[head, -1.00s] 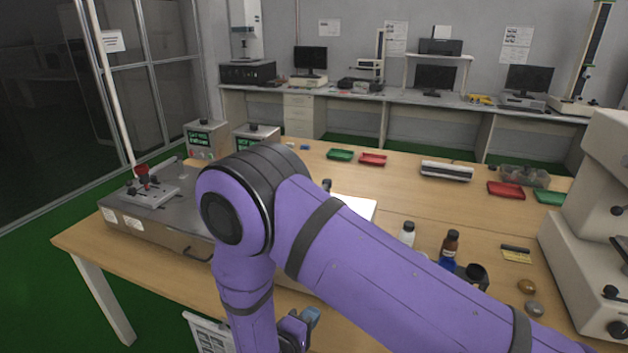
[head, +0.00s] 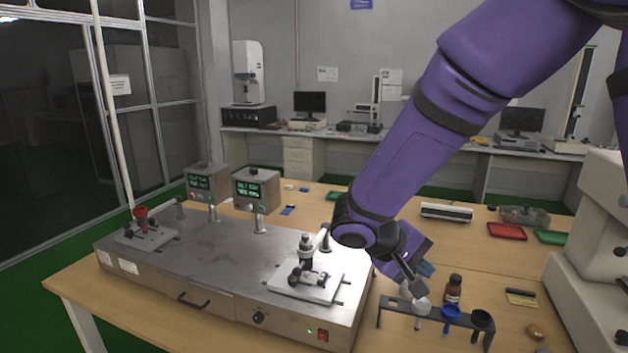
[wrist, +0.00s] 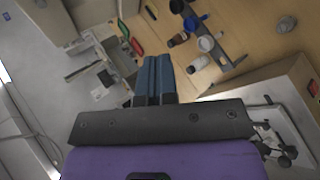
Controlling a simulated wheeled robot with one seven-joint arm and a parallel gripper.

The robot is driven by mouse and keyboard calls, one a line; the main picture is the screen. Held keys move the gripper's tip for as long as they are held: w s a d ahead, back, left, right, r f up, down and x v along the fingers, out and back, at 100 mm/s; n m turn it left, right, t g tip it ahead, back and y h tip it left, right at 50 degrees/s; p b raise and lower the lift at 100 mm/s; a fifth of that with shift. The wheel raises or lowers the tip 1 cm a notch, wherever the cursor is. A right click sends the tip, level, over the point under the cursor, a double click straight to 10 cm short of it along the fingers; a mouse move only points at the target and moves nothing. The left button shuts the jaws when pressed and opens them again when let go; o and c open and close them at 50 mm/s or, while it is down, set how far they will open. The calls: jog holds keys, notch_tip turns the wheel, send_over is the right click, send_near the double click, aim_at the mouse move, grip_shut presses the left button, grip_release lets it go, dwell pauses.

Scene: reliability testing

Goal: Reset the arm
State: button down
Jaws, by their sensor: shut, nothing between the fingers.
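My purple arm reaches down from the upper right in the head view. My gripper (head: 426,270) hangs above the table, just above a small bottle rack. In the wrist view its two blue fingers (wrist: 152,78) lie side by side with nothing between them. The fingertips are partly hidden behind the wrist in the head view.
Below my gripper stands a dark rack (head: 463,318) with white, blue and black containers; a brown bottle (head: 453,290) is behind it. A metal test bench (head: 200,270) with two display boxes fills the left. A large white instrument (head: 595,270) stands at right.

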jog(key=s+d+r+m+t+y, duration=0.1)
jog(key=s+d+r+y, duration=0.4)
jog(key=s+r, duration=0.3)
jog(key=s+d+r+m+t+y, duration=0.2)
jog(key=s+d+r+y, duration=0.3)
jog(key=s+r, duration=0.3)
jog(key=s, duration=0.3)
jog(key=shift+s, duration=0.4)
jog(key=shift+d, duration=0.1)
